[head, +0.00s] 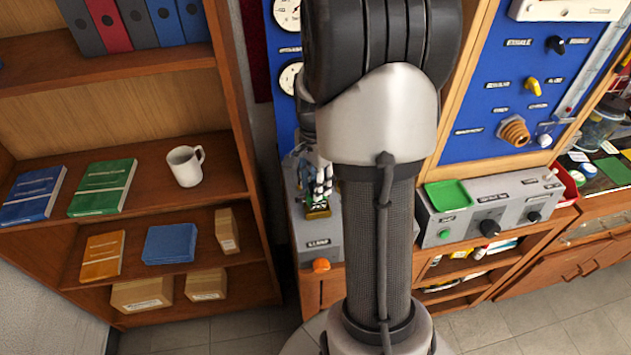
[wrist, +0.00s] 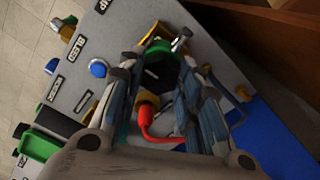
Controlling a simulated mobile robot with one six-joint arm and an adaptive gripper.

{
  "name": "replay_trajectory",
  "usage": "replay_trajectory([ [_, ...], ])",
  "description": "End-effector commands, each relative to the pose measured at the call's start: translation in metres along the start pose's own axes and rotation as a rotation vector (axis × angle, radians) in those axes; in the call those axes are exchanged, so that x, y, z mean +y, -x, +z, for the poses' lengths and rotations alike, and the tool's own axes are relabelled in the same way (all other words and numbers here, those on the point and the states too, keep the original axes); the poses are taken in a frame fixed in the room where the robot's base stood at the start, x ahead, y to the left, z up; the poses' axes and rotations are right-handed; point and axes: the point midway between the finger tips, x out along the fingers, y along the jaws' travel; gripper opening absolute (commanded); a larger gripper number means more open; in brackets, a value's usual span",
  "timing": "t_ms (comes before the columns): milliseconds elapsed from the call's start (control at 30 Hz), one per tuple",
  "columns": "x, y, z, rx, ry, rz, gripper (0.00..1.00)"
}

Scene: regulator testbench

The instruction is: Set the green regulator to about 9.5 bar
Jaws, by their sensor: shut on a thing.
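The green regulator (wrist: 160,47) shows in the wrist view as a green ring around a dark round middle. My gripper (wrist: 158,80) has one finger on each side of it and is shut on it. The fingers hide the regulator's sides. A brass fitting (wrist: 148,108) with a red hose (wrist: 150,134) sits just below the knob, between the fingers. In the head view my arm covers the middle, and the regulator is not clear there. Two round gauges (head: 290,77) show at the panel's left edge, too small to read.
A blue knob (wrist: 98,68) and a label reading BLEED (wrist: 75,43) lie left of my gripper in the wrist view. In the head view, a grey control box (head: 470,226) with knobs stands right of my arm. A shelf with a mug (head: 185,166) stands left.

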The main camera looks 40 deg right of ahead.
Motion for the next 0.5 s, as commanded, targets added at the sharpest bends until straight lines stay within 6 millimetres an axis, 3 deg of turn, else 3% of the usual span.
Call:
replay_trajectory([
  [500, 0.0006, 0.0006, 0.0002, -0.002, 0.118, 0.002, 0.08],
])
